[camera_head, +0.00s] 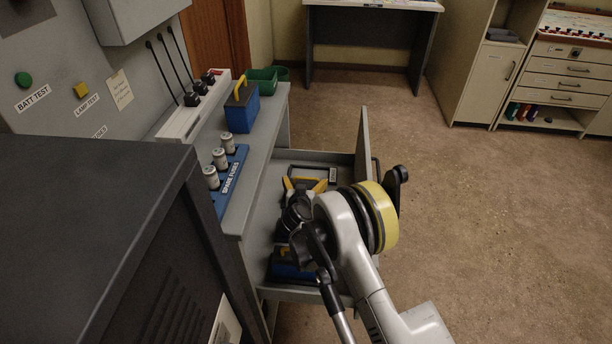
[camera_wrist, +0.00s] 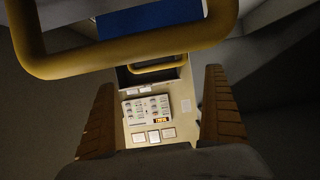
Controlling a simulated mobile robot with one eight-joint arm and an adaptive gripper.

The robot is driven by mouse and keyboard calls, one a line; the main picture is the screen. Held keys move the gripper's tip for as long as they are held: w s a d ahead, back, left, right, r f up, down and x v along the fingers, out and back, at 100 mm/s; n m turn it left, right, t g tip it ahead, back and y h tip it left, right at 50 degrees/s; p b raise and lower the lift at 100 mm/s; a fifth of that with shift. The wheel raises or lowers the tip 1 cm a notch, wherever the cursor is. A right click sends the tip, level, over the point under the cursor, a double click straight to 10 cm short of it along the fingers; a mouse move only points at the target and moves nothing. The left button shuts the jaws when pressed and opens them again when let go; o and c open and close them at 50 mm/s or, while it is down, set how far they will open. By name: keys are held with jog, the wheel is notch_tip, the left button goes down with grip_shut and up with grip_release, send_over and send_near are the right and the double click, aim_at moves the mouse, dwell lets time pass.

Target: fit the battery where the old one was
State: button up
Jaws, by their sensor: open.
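A blue battery (camera_head: 242,112) with a yellow handle stands upright on the console ledge in the head view. A second blue block (camera_head: 290,266) sits low in the pulled-out drawer (camera_head: 262,228), partly hidden by my arm. My gripper (camera_head: 305,184) is over the drawer, its orange-yellow fingers spread. In the wrist view my gripper (camera_wrist: 160,82) is open, with nothing between its fingertips. A thick yellow handle (camera_wrist: 130,52) crosses close in front of the camera, with a blue surface (camera_wrist: 150,18) behind it. I cannot tell which block that handle belongs to.
A blue spare-fuses rack (camera_head: 232,178) with white fuses stands on the ledge. Green bins (camera_head: 262,80) are behind the battery. The drawer's upright end panel (camera_head: 363,145) is close to my arm. A dark cabinet (camera_head: 80,230) fills the left. The carpet at right is clear.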

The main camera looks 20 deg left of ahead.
jog(key=p+v, duration=0.2)
jog(key=v, duration=0.5)
jog(key=shift+s, duration=0.2)
jog(key=shift+d, duration=0.1)
jog(key=w+d+r+m+g+h, duration=0.1)
jog(key=w+d+r, duration=0.1)
jog(key=d+r, duration=0.4)
jog(key=w+d+r+h, duration=0.1)
jog(key=w+d+r, duration=0.25)
jog(key=r, duration=0.35)
jog(key=s+d+r+m+g+h, duration=0.1)
jog(key=s+d+r, duration=0.2)
jog(key=d+r, duration=0.5)
jog(key=s+d+r+g+h, duration=0.1)
jog(key=s+d+r, duration=0.2)
jog(key=d+r, duration=0.45)
jog(key=s+d+r+g, duration=0.2)
jog(key=s+d+r, duration=0.2)
jog(key=s+d, duration=1.1)
jog(key=s+d+f+g, duration=0.1)
jog(key=s+d, duration=0.3)
jog(key=s, duration=1)
jog(key=shift+s+d+f+m+y, duration=0.2)
jog(key=shift+s+f+m+y, duration=0.15)
jog(key=shift+f, duration=0.35)
